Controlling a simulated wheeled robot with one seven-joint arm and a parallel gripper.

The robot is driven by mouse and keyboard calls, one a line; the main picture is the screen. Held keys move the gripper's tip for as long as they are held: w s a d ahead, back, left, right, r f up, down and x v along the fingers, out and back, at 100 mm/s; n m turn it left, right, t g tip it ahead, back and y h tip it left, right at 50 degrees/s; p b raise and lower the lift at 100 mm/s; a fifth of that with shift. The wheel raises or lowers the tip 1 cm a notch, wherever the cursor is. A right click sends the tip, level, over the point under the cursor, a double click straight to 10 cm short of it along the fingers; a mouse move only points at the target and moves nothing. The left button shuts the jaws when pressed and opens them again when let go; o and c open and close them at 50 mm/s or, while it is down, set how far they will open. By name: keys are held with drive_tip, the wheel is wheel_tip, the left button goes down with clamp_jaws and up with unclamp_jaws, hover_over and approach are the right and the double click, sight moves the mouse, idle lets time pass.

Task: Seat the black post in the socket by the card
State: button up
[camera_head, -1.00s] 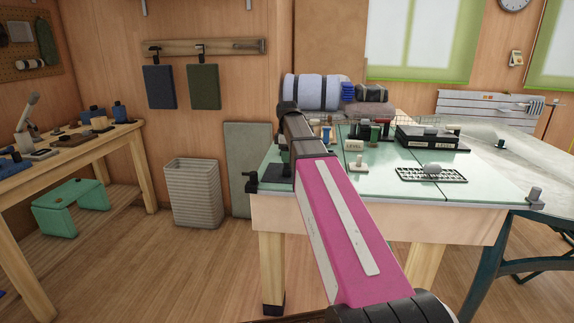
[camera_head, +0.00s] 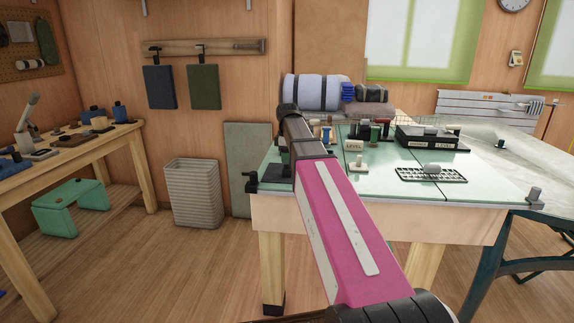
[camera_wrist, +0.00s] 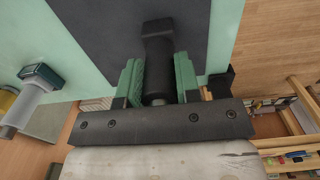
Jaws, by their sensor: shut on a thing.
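In the wrist view, my gripper (camera_wrist: 159,85) has its green-padded fingers closed on a black post (camera_wrist: 158,45). The post's wider dark end points away from my gripper, over a dark grey panel (camera_wrist: 95,25). I cannot tell whether the post touches that panel. In the head view, my arm hides the gripper and the post. A small card marked LEVEL (camera_head: 354,146) stands on the pale green worktable (camera_head: 400,190). A black box (camera_head: 432,139) with more lettered labels is to its right. I cannot make out the socket.
Several reels and small parts stand by the card. A grey rolled bundle (camera_head: 315,91) is at the back.

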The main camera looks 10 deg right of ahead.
drive_tip(key=shift+s, duration=0.1)
drive_tip(key=shift+r, duration=0.8)
drive_tip(key=shift+r, duration=0.15)
drive_tip(key=shift+r, duration=2.4)
